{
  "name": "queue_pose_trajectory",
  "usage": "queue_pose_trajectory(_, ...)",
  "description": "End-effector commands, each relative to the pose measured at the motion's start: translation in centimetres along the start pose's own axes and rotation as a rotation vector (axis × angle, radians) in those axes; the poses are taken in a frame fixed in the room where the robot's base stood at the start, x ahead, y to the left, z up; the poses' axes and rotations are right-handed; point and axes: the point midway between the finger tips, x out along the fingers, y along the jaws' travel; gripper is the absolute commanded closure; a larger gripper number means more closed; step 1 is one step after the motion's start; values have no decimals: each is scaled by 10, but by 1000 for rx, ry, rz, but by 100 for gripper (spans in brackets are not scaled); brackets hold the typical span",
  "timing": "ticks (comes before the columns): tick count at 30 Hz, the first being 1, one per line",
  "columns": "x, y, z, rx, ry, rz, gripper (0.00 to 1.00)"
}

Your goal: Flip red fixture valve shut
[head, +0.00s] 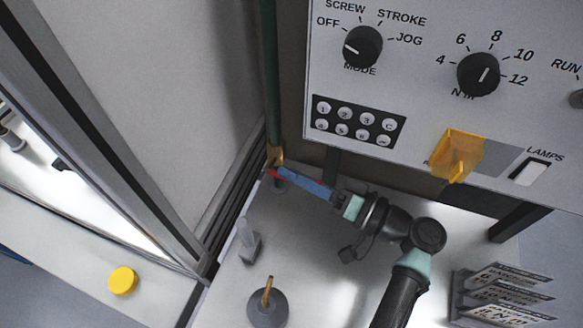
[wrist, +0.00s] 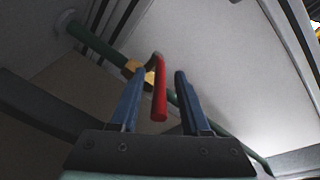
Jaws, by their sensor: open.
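The red valve handle (wrist: 160,92) shows in the wrist view as a short lever joined to a brass valve body (wrist: 141,73) on a green pipe (wrist: 103,46). The lever lies between the two blue fingers of my gripper (wrist: 166,76), which is open, with a gap on each side of the lever. In the head view the blue fingers (head: 300,182) reach up to the brass valve (head: 274,155) at the foot of the green pipe (head: 270,70). Only a small red bit of the handle (head: 271,173) shows there beside the fingertips.
A control panel (head: 420,120) with knobs and a yellow guarded switch (head: 458,155) hangs to the right above the bench. A grey wall panel and door frame stand close left of the valve. A small grey stand (head: 248,240), a round base with a peg (head: 267,308) and a plate rack (head: 500,290) stand on the bench.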

Motion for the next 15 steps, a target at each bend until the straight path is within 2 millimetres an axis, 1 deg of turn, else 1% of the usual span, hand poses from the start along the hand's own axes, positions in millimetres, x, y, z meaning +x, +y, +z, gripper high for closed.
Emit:
queue_pose_trajectory(1, 6, -1, 0, 2, -2, -2, 54)
queue_pose_trajectory(4, 11, 0, 0, 1, -1, 0, 54)
queue_pose_trajectory(12, 12, 0, 1, 1, 0, 0, 54)
queue_pose_trajectory(14, 12, 0, 1, 1, 0, 0, 65)
queue_pose_trajectory(15, 12, 0, 1, 1, 0, 0, 72)
